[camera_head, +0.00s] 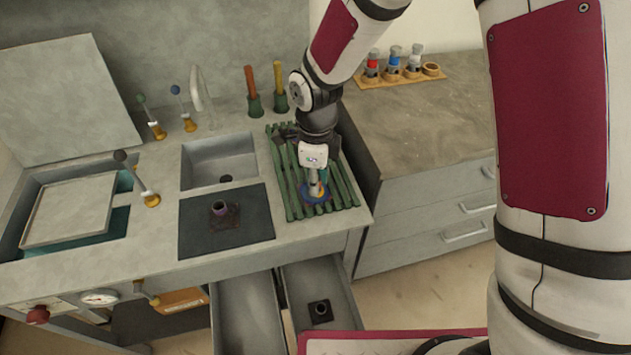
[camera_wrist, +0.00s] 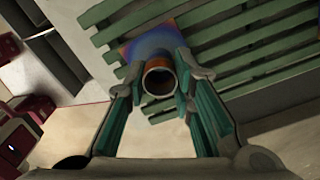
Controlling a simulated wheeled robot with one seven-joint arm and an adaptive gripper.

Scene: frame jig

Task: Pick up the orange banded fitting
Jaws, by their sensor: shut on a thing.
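The orange banded fitting (camera_wrist: 158,80) is a short open tube with an orange band. It stands between the teal fingers of my gripper (camera_wrist: 160,68) in the wrist view, and a blue-purple square plate shows around its far end. In the head view my gripper (camera_head: 314,186) is over the front part of the green slatted rack, shut on the fitting (camera_head: 316,197), whose blue and orange parts show just below the fingers. The gripper hides much of it. I cannot tell whether it touches the slats.
The green rack (camera_head: 347,187) lies right of the sink (camera_head: 205,165). A dark mat (camera_head: 193,235) holds another dark fitting (camera_head: 232,218). Two drawers stand open below; one holds a black fitting (camera_head: 320,311). Several bottles stand in a wooden holder (camera_head: 400,77) at the back right.

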